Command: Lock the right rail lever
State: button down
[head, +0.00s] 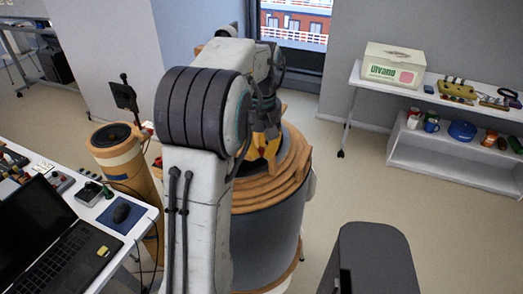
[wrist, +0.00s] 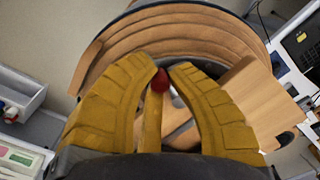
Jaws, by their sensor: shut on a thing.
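A lever with a red knob (wrist: 160,80) and a pale stem (wrist: 152,125) shows between the yellow fingers of my gripper (wrist: 166,70) in the wrist view. The fingertips close on the knob, one on each side. The lever's base is hidden. Behind it is a large round fixture with stepped wooden rings (wrist: 185,38). In the head view, this fixture (head: 262,235) stands on the floor in the middle. My gripper (head: 263,148) is over its top there, partly hidden by my arm, and the lever cannot be made out.
A white bench (head: 350,78) with a box (head: 393,66) is at the right. Floor between bench and fixture is clear.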

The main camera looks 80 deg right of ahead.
jog(key=shift+a+m, duration=0.1)
jog(key=shift+m, duration=0.2)
jog(key=shift+w+a+f+m+p, duration=0.25)
jog(key=shift+w+m, duration=0.5)
jog(key=shift+m, duration=1.45)
jog(key=shift+w+a+r+m, duration=0.25)
jog(key=shift+w+m, duration=0.5)
jog(key=shift+m, duration=1.45)
jog(key=shift+w+a+f+m+p, duration=0.15)
jog(key=shift+w+a+m, duration=0.4)
jog(key=shift+m, duration=1.65)
jog(key=shift+w+d, duration=0.2)
jog(key=shift+d, duration=0.05)
jog(key=c, duration=1.2)
grip_release()
jog(key=shift+r, duration=0.2)
